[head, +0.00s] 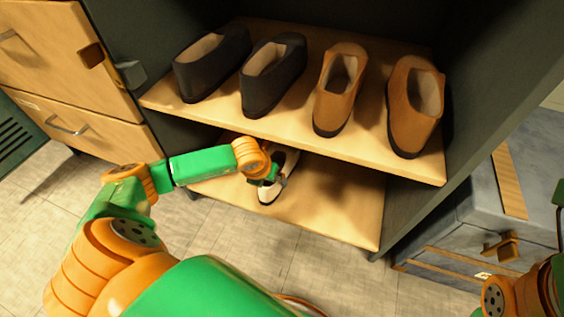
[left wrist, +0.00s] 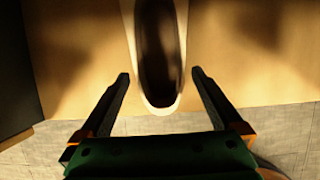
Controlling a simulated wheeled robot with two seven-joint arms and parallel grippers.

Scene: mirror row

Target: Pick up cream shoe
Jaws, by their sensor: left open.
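The cream shoe (head: 268,191) lies on the lower shelf, partly covered by my left gripper (head: 275,176) in the head view. In the left wrist view, the cream shoe (left wrist: 160,107) shows its pale rim and dark inside, with its near end between the fingertips. My left gripper (left wrist: 161,76) is open, with one finger on each side of the shoe and a gap at both sides. Whether its fingers are level with the shoe is hard to tell. Part of my right arm shows at the lower right of the head view, but its gripper is out of view.
The lower shelf (head: 330,210) is bare right of the cream shoe. The upper shelf (head: 200,115) hangs above it, bearing a black pair (head: 272,75) and a brown pair (head: 414,105). A wooden drawer unit (head: 50,60) stands left, a grey chest (head: 480,225) right.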

